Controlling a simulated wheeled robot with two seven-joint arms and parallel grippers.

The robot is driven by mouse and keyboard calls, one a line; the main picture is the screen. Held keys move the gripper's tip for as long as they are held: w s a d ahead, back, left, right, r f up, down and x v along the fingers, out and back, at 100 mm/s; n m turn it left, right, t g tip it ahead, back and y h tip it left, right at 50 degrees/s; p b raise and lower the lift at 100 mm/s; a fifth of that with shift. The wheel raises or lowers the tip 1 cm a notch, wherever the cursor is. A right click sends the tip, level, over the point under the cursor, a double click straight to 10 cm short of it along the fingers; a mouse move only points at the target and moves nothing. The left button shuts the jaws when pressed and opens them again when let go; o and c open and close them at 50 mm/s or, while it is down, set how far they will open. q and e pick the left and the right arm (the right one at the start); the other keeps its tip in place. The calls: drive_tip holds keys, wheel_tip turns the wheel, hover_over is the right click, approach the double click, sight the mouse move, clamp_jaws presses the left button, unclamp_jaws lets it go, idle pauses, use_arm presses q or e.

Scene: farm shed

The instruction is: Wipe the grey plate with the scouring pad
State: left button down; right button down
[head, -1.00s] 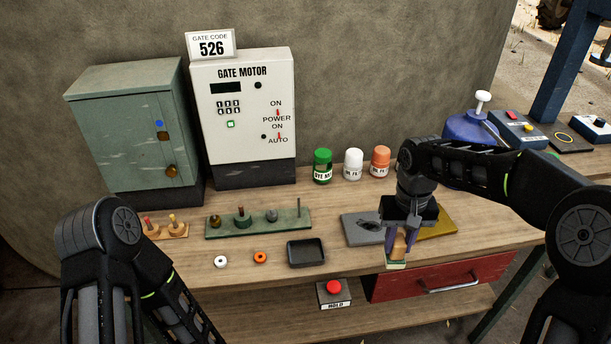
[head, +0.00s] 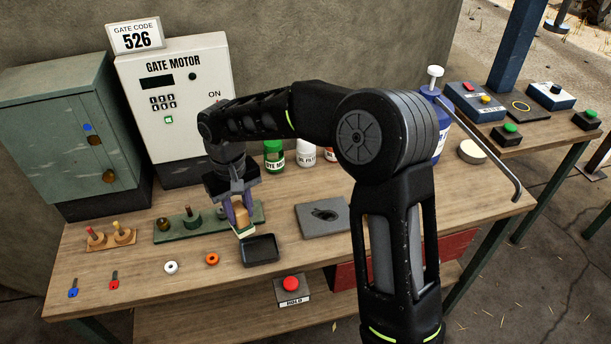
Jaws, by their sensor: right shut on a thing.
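The grey plate (head: 310,222) lies flat on the wooden bench, right of the black tray, with a dark smear on it. My right gripper (head: 241,217) is shut on the scouring pad (head: 245,232), a tan block with a pale underside. The gripper holds it pointing down by the back left corner of the black tray, left of the grey plate and apart from it. Whether the pad touches anything below is hard to tell. My left gripper is out of view.
The black tray (head: 262,250) is beside the pad. The green peg board (head: 175,230) is behind it. White (head: 171,267) and orange (head: 212,259) rings lie to the left. A red button box (head: 291,288) is below the bench top. My right arm hides the bench right of the plate.

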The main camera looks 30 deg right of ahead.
drive_tip(key=shift+d+r, duration=0.15)
drive_tip(key=shift+d, duration=0.25)
wheel_tip(320, 180, up, 4)
drive_tip(key=p, duration=0.4)
hover_over(313, 218)
drive_tip(key=shift+a+r+m, duration=0.1)
drive_tip(key=shift+m, duration=0.3)
drive_tip(key=shift+f+b, duration=2.1)
drive_tip(key=shift+f, duration=0.95)
drive_tip(key=shift+f+b, duration=0.7)
drive_tip(key=shift+f, duration=0.25)
